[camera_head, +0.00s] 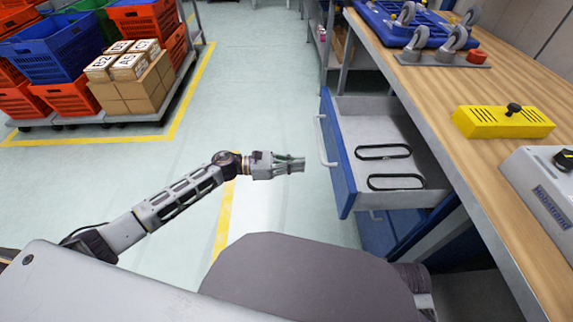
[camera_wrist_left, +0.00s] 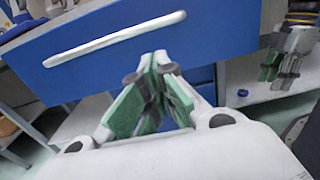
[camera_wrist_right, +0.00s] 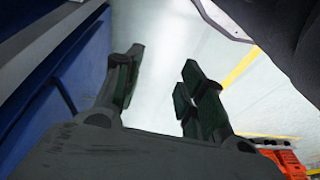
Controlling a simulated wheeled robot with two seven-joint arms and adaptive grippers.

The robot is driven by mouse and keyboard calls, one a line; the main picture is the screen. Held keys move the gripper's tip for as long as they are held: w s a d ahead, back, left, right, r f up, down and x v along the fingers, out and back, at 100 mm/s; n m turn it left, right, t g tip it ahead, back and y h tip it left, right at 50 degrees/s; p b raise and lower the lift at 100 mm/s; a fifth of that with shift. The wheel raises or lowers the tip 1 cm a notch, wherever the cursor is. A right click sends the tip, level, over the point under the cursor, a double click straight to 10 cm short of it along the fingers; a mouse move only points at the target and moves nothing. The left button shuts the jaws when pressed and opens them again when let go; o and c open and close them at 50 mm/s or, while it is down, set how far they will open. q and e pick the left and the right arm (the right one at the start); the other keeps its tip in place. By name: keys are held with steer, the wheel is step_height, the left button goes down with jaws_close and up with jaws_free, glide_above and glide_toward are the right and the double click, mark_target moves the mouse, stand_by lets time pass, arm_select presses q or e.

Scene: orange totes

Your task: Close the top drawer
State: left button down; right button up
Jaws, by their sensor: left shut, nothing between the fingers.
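The top drawer (camera_head: 343,160) has a blue front and a pale handle (camera_head: 325,142). It is pulled out from under the wooden bench, with two black belts inside it. My left gripper (camera_head: 304,164) is shut and empty, just left of the drawer front, with a small gap. In the left wrist view, the fingers (camera_wrist_left: 158,68) point at the blue front (camera_wrist_left: 105,45), below its long white handle (camera_wrist_left: 115,39). My right gripper (camera_wrist_right: 163,60) is open and empty beside a blue panel (camera_wrist_right: 65,95); it also shows in the left wrist view (camera_wrist_left: 290,50).
The wooden bench top (camera_head: 440,90) carries a yellow block (camera_head: 503,122), a grey device (camera_head: 545,185) and a blue caster frame (camera_head: 405,28). Orange and blue totes with cartons (camera_head: 135,88) stand on a cart at upper left. The floor left of the drawer is clear.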

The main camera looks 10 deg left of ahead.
mark_target(400, 168)
arm_select(q)
steer(key=x, duration=0.8)
steer(key=shift+b, duration=0.3)
arm_select(e)
steer(key=shift+s+a+r, duration=0.1)
steer(key=shift+r, duration=0.5)
arm_select(q)
steer(key=shift+d, duration=0.1)
steer(key=b+x, duration=0.2)
steer(key=x, duration=0.4)
steer(key=b+x, duration=0.6)
steer(key=x, duration=1.3)
steer(key=shift+w+d+b, duration=0.15)
steer(key=shift+d+b, duration=0.1)
steer(key=shift+b, duration=0.1)
steer(key=shift+d+r, duration=0.1)
arm_select(e)
steer(key=a+f+t+y, duration=0.1)
steer(key=a+f, duration=0.1)
steer(key=f, duration=0.4)
steer(key=w+a+f+m+t+y, duration=0.1)
steer(key=a+f+t, duration=0.1)
steer(key=f, duration=0.4)
steer(key=shift+w+a+f, duration=0.15)
steer(key=shift+w+f, duration=0.1)
steer(key=shift+f, duration=0.15)
arm_select(q)
steer(key=shift+r, duration=0.15)
